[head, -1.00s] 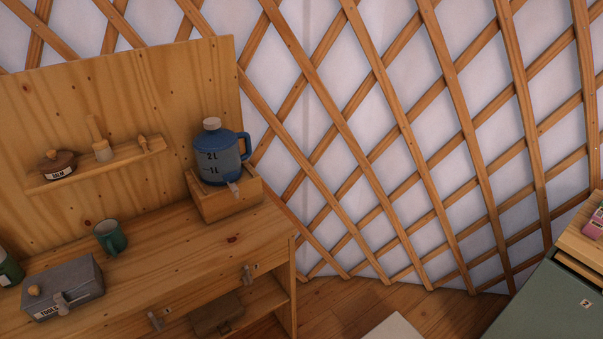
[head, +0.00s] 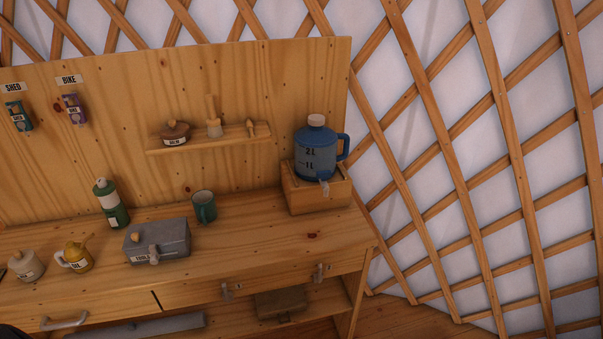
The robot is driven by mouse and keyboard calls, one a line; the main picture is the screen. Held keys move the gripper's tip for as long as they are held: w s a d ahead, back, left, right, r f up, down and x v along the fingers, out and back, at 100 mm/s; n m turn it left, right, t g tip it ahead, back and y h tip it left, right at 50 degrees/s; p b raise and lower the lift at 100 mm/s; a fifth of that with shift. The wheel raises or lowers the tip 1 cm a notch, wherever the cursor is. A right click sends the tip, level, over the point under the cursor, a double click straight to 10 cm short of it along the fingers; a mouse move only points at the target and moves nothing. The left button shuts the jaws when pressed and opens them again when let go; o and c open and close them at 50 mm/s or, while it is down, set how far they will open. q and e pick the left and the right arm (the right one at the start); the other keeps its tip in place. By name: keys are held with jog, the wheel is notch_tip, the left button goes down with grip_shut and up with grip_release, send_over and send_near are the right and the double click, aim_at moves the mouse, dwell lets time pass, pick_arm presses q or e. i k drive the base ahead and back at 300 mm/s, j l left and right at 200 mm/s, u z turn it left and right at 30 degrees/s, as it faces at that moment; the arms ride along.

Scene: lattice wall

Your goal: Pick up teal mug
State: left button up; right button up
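The teal mug (head: 204,206) stands upright on the wooden workbench (head: 270,243), just behind and to the right of a grey toolbox (head: 158,243). Its handle seems to be on its left side. Nothing covers the mug from above. Neither of my grippers shows in the head view.
A blue jug (head: 316,150) sits on a wooden box (head: 314,195) at the right. The bench between mug and box is clear.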

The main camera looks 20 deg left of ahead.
aim_at(204, 201)
jog(key=u, duration=1.3)
